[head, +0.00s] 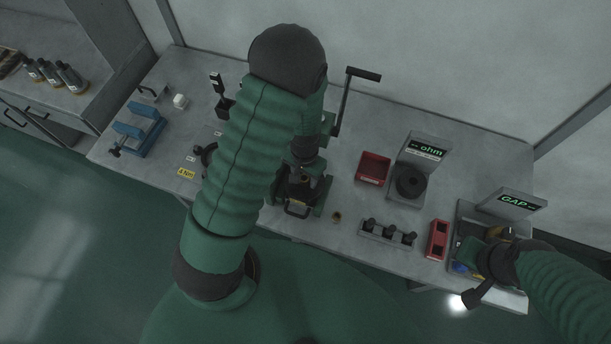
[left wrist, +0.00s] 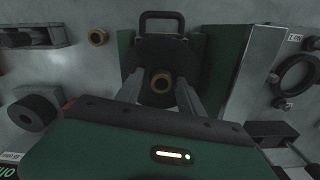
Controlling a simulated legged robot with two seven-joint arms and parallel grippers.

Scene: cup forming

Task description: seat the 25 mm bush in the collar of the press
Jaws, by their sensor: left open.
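The press (head: 318,195) stands at the middle of the bench, partly hidden by my left arm. In the left wrist view its dark round collar (left wrist: 148,56) has a brass ring (left wrist: 161,83) with a dark hole at its centre. I cannot tell how deep that ring sits. A second small brass ring (head: 336,217) lies on the bench just right of the press, and also shows in the left wrist view (left wrist: 97,37). My left gripper (left wrist: 160,98) is open, its fingers apart on either side of the collar's centre. My right gripper (head: 470,251) is at the GAP station; its fingers are not clear.
The press lever (head: 345,100) rises behind my left arm. To the right are a red bin (head: 373,168), the ohm gauge (head: 410,182), a block with dark pegs (head: 388,234) and a red holder (head: 437,240). A blue vise (head: 140,133) stands at the left.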

